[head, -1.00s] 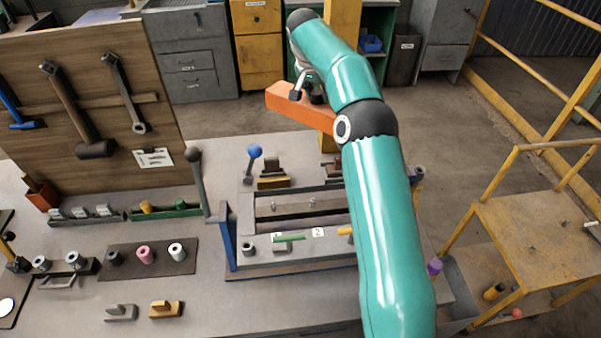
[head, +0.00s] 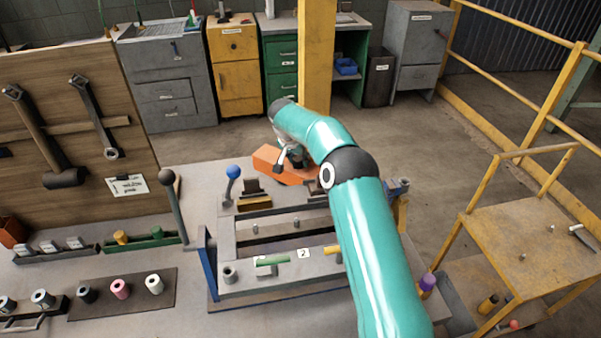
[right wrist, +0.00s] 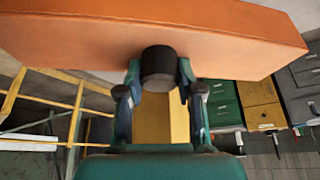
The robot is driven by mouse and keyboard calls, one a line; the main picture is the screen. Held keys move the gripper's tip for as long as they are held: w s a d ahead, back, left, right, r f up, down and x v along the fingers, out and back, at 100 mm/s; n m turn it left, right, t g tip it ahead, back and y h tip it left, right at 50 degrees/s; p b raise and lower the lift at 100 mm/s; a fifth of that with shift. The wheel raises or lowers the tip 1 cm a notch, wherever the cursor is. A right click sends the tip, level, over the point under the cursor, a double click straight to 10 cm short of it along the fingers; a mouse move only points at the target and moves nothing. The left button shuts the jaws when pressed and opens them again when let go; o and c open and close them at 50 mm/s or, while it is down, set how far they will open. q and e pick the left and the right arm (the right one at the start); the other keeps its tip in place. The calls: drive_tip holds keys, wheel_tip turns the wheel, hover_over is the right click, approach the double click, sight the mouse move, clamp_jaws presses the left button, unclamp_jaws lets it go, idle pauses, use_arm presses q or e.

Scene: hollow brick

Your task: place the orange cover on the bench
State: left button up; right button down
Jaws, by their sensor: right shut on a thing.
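The orange cover (head: 268,158) is a flat block at the far edge of the grey bench (head: 190,182), behind the machine frame. My right gripper (head: 290,158) is above it, and my teal arm hides part of the cover's right side. In the right wrist view, the orange cover (right wrist: 90,35) spans the top, with a dark round knob (right wrist: 158,68). The fingers of my right gripper (right wrist: 159,88) are shut on this knob from both sides. I cannot tell whether the cover touches the bench. My left gripper is not in view.
A blue-knobbed lever (head: 233,172) and a dark-knobbed lever (head: 168,180) stand left of the cover. The machine frame (head: 225,245) lies in front. A yellow post (head: 316,70) rises behind. A yellow stand (head: 530,235) is at the right.

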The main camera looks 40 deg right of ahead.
sight(298, 168)
wheel_tip(298, 168, down, 4)
drive_tip(key=shift+b, duration=0.8)
drive_tip(key=shift+r, duration=0.1)
drive_tip(key=c, duration=0.7)
unclamp_jaws()
drive_tip(key=shift+c, duration=0.2)
